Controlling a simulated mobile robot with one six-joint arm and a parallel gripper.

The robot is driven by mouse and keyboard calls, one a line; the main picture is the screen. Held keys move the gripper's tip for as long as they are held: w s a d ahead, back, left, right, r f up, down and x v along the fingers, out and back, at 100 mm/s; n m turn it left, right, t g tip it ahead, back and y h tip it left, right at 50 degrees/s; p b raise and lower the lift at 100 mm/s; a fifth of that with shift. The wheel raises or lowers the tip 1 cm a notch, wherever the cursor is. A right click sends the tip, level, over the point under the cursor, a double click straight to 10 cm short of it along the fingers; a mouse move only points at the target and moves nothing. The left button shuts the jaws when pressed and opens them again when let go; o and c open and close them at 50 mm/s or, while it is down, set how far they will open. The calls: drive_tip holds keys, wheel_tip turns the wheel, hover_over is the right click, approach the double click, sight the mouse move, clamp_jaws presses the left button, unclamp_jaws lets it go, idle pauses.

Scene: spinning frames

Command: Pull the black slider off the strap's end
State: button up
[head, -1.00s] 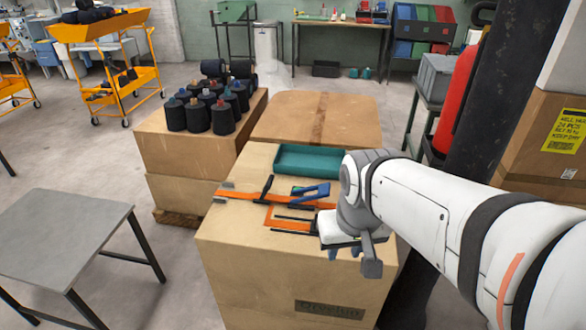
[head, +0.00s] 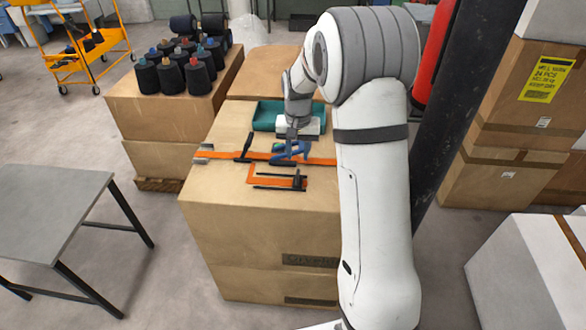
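An orange strap (head: 222,155) lies across the top of a cardboard box. A black bar-like piece (head: 243,148) crosses it left of centre, and small grey pieces (head: 203,153) sit at its left end. I cannot tell for sure which dark piece is the slider. My gripper (head: 291,147) points down over the strap's right part, at a blue clamp-like piece (head: 283,158). The fingertips overlap the blue in the picture, so contact and opening are unclear. An orange strip (head: 265,182) with black bars (head: 280,176) lies nearer. My arm hides the box's right side.
A teal tray (head: 264,115) stands behind the strap, close to my gripper. Dark spools (head: 172,76) stand on a box at the back left. A grey table (head: 45,212) is at the left.

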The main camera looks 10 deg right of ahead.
sight(298, 172)
wheel_tip(298, 172, down, 7)
drive_tip(key=shift+f, duration=0.1)
idle(0.3)
clamp_jaws()
idle(0.5)
